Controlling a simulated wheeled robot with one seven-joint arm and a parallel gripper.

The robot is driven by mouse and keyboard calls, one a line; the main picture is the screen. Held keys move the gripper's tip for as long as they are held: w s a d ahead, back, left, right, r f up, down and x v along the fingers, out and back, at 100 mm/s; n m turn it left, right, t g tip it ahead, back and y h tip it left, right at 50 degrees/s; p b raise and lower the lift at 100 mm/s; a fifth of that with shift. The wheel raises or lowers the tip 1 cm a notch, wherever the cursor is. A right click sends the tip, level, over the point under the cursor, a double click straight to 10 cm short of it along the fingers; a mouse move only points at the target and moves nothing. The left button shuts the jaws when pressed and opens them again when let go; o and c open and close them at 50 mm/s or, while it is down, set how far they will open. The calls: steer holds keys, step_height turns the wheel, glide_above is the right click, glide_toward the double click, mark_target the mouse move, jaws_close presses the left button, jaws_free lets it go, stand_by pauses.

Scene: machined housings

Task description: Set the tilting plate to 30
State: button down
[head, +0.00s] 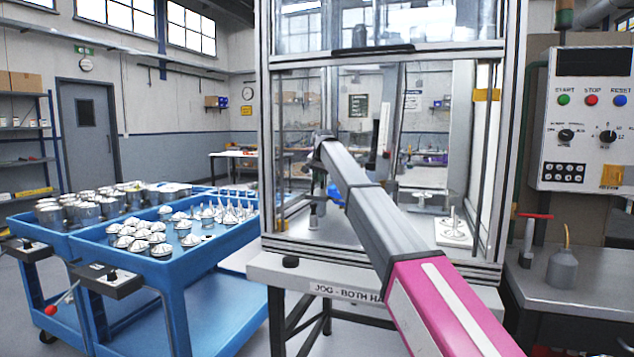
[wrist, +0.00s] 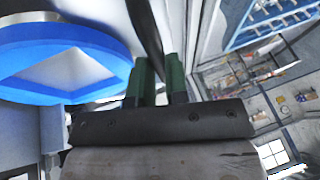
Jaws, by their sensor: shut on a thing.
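My gripper (wrist: 157,76) has green fingertips and is shut on a dark bar (wrist: 146,28), which runs up out of the wrist view. Left of it in that view is a blue ring-shaped part (wrist: 112,60) with a pale, flat middle, close to the fingers. In the head view my arm reaches into the glazed machine enclosure (head: 385,49), and my gripper (head: 317,200) is small and partly hidden by the arm. An upright pale strip (head: 375,140) stands just right of it. I cannot make out the tilting plate's angle or any scale numbers.
The enclosure's frame posts (head: 264,150) stand close around my arm. A blue cart (head: 190,262) with metal parts is at the left. A control panel (head: 587,118) and a bench (head: 585,295) with an oil can (head: 562,268) are at the right.

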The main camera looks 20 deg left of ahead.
steer(key=d+r+y, duration=0.3)
steer(key=d+r, duration=0.5)
steer(key=r, duration=0.3)
steer(key=shift+s+d+m, duration=0.25)
steer(key=shift+s+m, duration=0.1)
steer(key=shift+m, duration=0.05)
steer(key=c, duration=1.1)
jaws_free()
steer(key=shift+d+r, duration=0.15)
steer(key=v, duration=1)
steer(key=shift+s+d+r, duration=0.1)
steer(key=shift+s+d, duration=0.25)
